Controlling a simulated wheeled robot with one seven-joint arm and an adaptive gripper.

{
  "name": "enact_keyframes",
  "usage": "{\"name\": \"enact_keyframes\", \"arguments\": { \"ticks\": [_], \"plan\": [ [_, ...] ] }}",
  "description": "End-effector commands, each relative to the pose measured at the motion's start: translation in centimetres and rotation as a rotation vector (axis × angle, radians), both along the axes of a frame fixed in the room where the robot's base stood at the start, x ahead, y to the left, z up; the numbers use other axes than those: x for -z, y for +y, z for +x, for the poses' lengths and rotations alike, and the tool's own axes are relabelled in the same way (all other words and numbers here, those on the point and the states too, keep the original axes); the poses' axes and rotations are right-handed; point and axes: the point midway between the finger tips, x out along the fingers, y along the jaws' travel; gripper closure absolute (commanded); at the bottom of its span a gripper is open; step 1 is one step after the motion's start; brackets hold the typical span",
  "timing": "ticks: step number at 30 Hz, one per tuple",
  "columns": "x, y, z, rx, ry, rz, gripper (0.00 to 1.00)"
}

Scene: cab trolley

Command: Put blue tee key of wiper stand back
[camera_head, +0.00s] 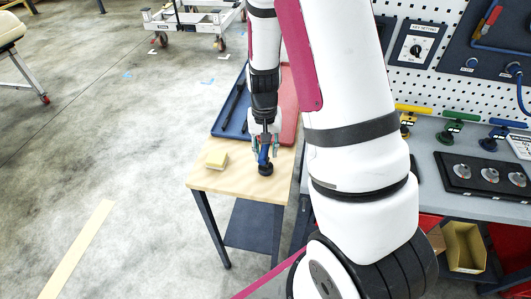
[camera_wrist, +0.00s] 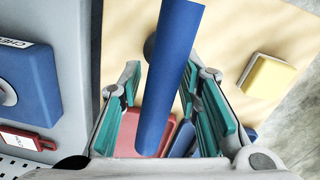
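A blue tee key (camera_head: 263,154) stands upright on a small wooden-topped table (camera_head: 235,183), with a dark round foot (camera_head: 265,169) on the top. In the wrist view its blue bar (camera_wrist: 172,75) runs lengthwise between my fingers. My gripper (camera_head: 264,146) is around the bar from above; in the wrist view its teal pads (camera_wrist: 165,105) look apart, with gaps to the bar. Contact cannot be told for certain. Another blue tee-shaped key (camera_head: 508,123) stands at the right on the grey bench, beside a green one (camera_head: 459,115) and a yellow one (camera_head: 413,108).
A yellow block (camera_head: 217,159) lies left of the key on the table. Behind are a blue tray (camera_head: 231,120) with dark tools and a red tray (camera_head: 289,105). The grey bench (camera_head: 430,150) and pegboard stand at right. Open floor lies left.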

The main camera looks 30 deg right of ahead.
Motion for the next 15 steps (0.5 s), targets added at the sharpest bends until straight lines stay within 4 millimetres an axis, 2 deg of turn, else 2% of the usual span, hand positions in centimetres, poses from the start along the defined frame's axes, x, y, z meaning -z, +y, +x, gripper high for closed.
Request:
{"name": "enact_keyframes", "arguments": {
  "ticks": [9, 15],
  "plan": [
    [-6.1, 0.2, 0.3, -0.002, -0.006, 0.000, 0.69],
    [-9.0, 0.2, 0.3, -0.002, -0.004, 0.000, 0.69]
  ]
}}
